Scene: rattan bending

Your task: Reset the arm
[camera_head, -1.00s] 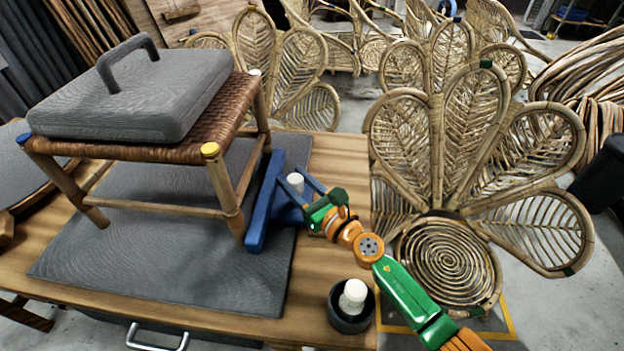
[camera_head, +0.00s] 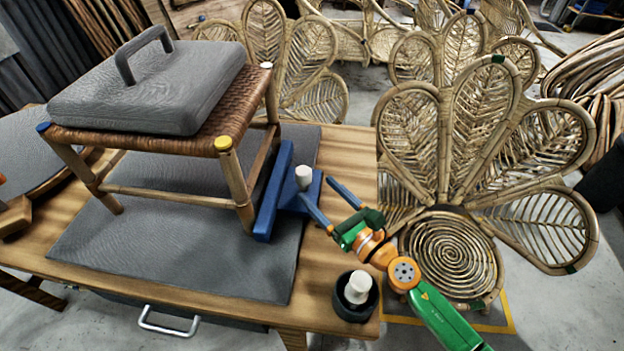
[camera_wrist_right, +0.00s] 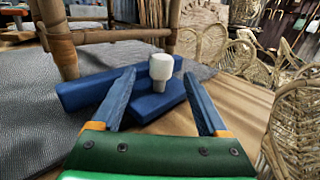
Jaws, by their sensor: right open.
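My right gripper (camera_head: 322,202) is open and empty, to the right of a blue T-shaped block (camera_head: 270,205) on the table. A white knob (camera_head: 303,176) stands on the block. In the right wrist view, the right gripper's (camera_wrist_right: 160,105) blue fingers are spread, with the white knob (camera_wrist_right: 161,68) beyond and between them and the blue block (camera_wrist_right: 100,90) behind. My right arm reaches in from the lower right. My left gripper is not seen; a small orange and brown piece at the left edge is unclear.
A woven stool (camera_head: 190,142) with a grey handled pad (camera_head: 150,90) stands on a grey mat (camera_head: 200,262). A dark cup (camera_head: 345,303) holding a white-topped piece (camera_head: 357,287) sits near the table's right front corner. A rattan peacock chair (camera_head: 450,250) stands right of the table.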

